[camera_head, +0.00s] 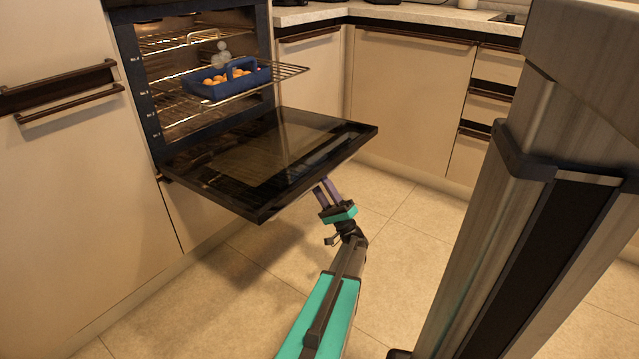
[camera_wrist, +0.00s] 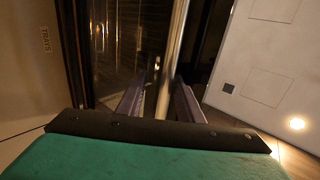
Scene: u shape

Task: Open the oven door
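The oven door (camera_head: 290,150) is folded down, its dark glass panel lying roughly level in front of the oven (camera_head: 190,60). The oven's inside is exposed. My gripper (camera_head: 325,184) is below the door's front edge, with its purple fingers pointing up towards it. The fingertips are partly hidden by the door. In the wrist view, the fingers of my gripper (camera_wrist: 158,95) stand apart, with a pale metal bar (camera_wrist: 173,50), seemingly the door handle, running between them.
A blue tray (camera_head: 215,88) with orange round items rests on a pulled-out wire rack (camera_head: 290,71). Cabinets (camera_head: 415,95) and drawers (camera_head: 487,90) line the back right. The tiled floor (camera_head: 240,290) before the oven is clear. A large metal column (camera_head: 520,220) fills the right.

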